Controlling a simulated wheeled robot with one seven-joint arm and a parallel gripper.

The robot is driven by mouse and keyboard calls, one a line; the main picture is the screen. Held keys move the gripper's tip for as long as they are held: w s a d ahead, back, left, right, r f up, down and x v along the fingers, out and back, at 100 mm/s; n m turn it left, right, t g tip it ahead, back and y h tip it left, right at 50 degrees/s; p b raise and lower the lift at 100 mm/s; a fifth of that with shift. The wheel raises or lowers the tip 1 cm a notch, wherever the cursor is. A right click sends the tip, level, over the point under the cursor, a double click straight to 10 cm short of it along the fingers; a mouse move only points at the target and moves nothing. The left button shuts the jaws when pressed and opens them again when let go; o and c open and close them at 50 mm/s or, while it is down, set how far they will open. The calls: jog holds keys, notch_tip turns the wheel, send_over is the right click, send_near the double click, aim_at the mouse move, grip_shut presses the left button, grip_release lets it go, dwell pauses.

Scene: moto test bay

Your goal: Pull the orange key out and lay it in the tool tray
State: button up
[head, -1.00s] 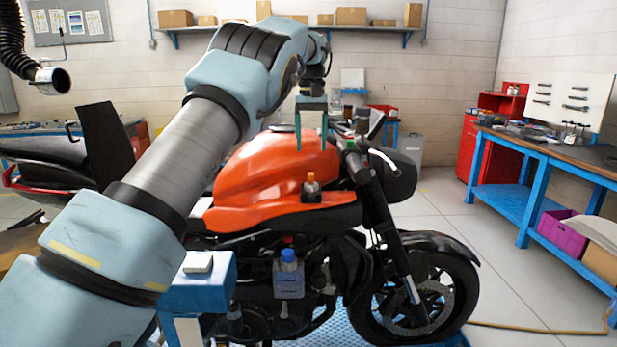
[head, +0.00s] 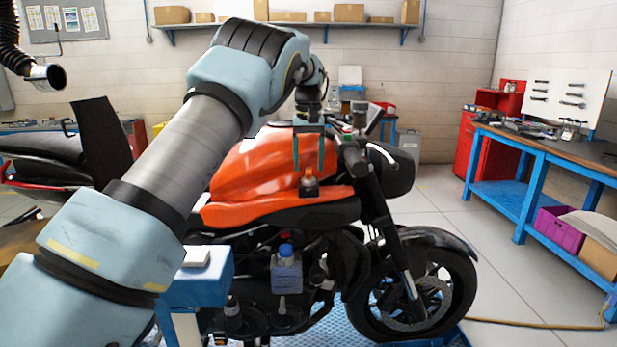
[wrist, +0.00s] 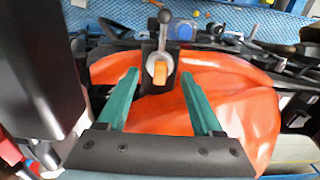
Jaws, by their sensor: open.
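The orange key (wrist: 159,72) stands in a round silver lock on a black bracket (wrist: 172,68), in front of a silver lever with a black ball. In the head view it shows as a small orange piece (head: 309,180) on the orange motorcycle (head: 265,170). My gripper (wrist: 159,78) is open, its two teal fingers apart on either side of the key with clear gaps. In the head view my gripper (head: 308,170) points down just above the key. I cannot make out the tool tray with certainty.
A blue workbench (head: 530,150) with tools is at the right. The handlebar (head: 352,155) is close right of my gripper.

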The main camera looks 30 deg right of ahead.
aim_at(309, 168)
jog(key=shift+f, duration=0.85)
jog(key=shift+p, duration=0.55)
dwell(0.9)
grip_shut()
dwell(0.4)
jog(key=shift+r, duration=0.15)
dwell(0.8)
jog(key=shift+r, duration=2.85)
